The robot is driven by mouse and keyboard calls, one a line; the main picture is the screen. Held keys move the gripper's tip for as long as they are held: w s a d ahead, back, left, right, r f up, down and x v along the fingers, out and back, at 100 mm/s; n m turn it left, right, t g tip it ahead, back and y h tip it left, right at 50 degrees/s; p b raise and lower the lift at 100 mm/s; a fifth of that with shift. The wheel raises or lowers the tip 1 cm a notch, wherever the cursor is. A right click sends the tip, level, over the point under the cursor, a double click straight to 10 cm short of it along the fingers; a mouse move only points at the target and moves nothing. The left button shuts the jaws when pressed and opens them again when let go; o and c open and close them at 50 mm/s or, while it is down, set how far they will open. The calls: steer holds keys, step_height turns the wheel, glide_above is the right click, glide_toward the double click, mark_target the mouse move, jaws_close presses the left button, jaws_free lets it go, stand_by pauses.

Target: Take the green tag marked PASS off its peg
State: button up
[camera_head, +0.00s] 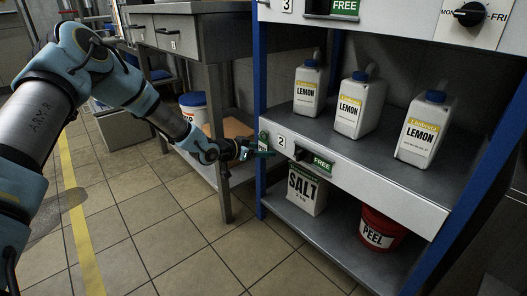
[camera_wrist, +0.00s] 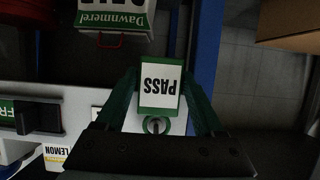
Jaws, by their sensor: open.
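The green-edged tag marked PASS (camera_wrist: 160,92) hangs at the left end of the white shelf front and reads upside down in the wrist view. It also shows small in the head view (camera_head: 263,141). My gripper (camera_wrist: 162,80) is open, with one dark green finger on either side of the tag. I cannot tell whether either finger touches it.
Beside the tag are a number 2 plate (camera_head: 282,141), a dark knob (camera_head: 300,154) and a green FREE label (camera_head: 322,163). A blue post (camera_head: 260,80) stands close by. Lemon jugs (camera_head: 361,102) stand above; a SALT box (camera_head: 307,190) and red PEEL bucket (camera_head: 379,230) sit below.

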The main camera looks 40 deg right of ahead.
steer(key=shift+d+f, duration=0.1)
steer(key=shift+d, duration=0.15)
steer(key=c, duration=1)
steer(key=shift+o, duration=0.2)
steer(key=shift+r, duration=0.2)
